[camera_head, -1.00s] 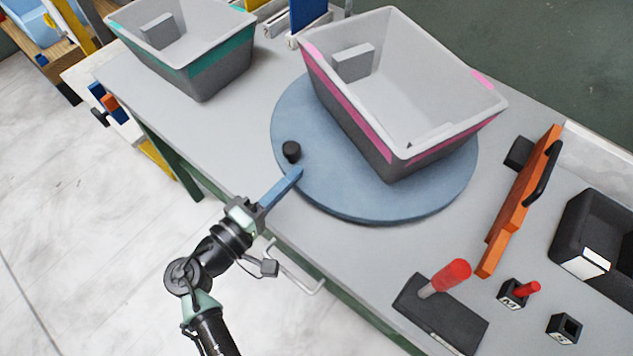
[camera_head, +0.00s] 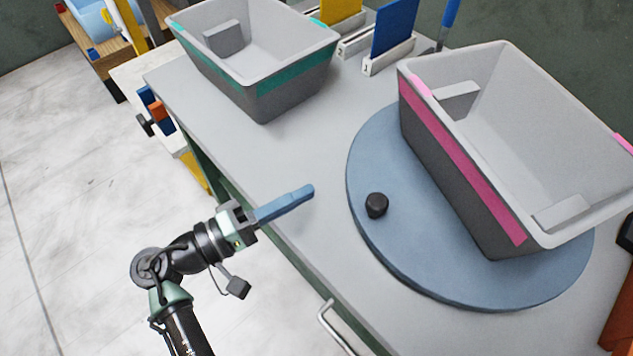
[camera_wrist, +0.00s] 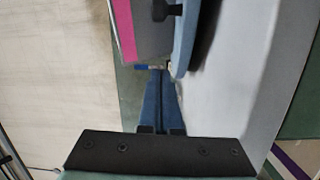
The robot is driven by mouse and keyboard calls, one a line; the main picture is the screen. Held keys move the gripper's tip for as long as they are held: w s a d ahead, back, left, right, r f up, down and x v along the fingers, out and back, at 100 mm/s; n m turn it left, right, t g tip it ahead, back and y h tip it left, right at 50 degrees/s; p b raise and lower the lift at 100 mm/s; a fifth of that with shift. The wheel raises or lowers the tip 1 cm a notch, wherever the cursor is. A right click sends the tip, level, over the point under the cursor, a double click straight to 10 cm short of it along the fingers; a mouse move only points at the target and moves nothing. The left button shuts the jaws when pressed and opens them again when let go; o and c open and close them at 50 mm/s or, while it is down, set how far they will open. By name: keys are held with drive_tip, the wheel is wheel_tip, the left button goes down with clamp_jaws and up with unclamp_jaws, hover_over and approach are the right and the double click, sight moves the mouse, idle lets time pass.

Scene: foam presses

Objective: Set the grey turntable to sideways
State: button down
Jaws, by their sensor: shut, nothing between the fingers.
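The turntable (camera_head: 388,238) is a round blue-grey disc on the grey table. A short black knob (camera_head: 377,205) stands near its left rim. A grey bin with a pink stripe (camera_head: 465,180) sits on the disc, its long side slanting from upper left to lower right. My gripper (camera_head: 312,190) has its blue fingers shut and empty, left of the disc and apart from it in the head view. In the wrist view the shut fingers (camera_wrist: 160,75) point toward the disc's edge (camera_wrist: 184,45), with the knob (camera_wrist: 162,10) and the pink-striped bin (camera_wrist: 140,30) beyond.
A bin with a teal stripe (camera_head: 262,70) stands at the table's far left. Blue and yellow panels in white holders (camera_head: 388,55) stand behind. A metal handle (camera_head: 335,325) juts from the table's front edge. The table left of the disc (camera_head: 240,140) is clear.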

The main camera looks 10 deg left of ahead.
sight(354, 206)
drive_tip(key=x, duration=0.8)
drive_tip(key=shift+d, duration=0.4)
drive_tip(key=shift+s+d+p, duration=0.65)
drive_tip(key=shift+s+d, duration=0.15)
drive_tip(key=shift+s, duration=0.15)
drive_tip(key=shift+s+d+f, duration=0.15)
drive_tip(key=shift+s+d, duration=0.1)
drive_tip(key=shift+s, duration=0.35)
drive_tip(key=shift+s, duration=0.1)
